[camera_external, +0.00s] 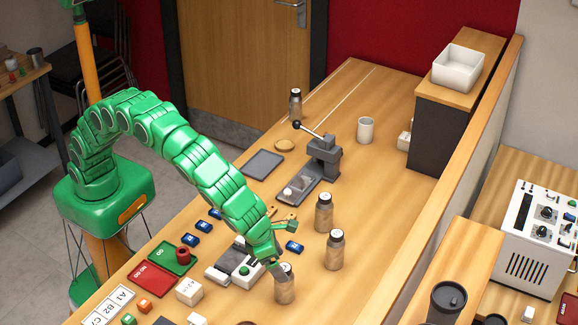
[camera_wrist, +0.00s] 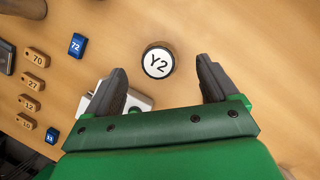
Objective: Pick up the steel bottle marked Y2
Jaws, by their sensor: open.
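The steel bottle marked Y2 shows in the wrist view as a round white cap (camera_wrist: 158,62) with dark lettering, seen from above. It stands upright on the wooden bench. My gripper (camera_wrist: 162,74) is open and empty, and the cap shows between and slightly beyond its two dark fingertips. In the external view, my gripper (camera_external: 279,264) is low over the bench at a bottle (camera_external: 286,291) whose position matches Y2; its top is partly covered by the gripper. I cannot tell the exact height gap or whether they touch.
Two similar bottles (camera_external: 324,214) (camera_external: 334,251) stand to the right and behind. A grey-white device (camera_external: 226,270) sits close on the left. Blue tag 72 (camera_wrist: 77,45) and several wooden number tags (camera_wrist: 33,81) lie nearby. A lever press (camera_external: 322,160) stands farther back.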

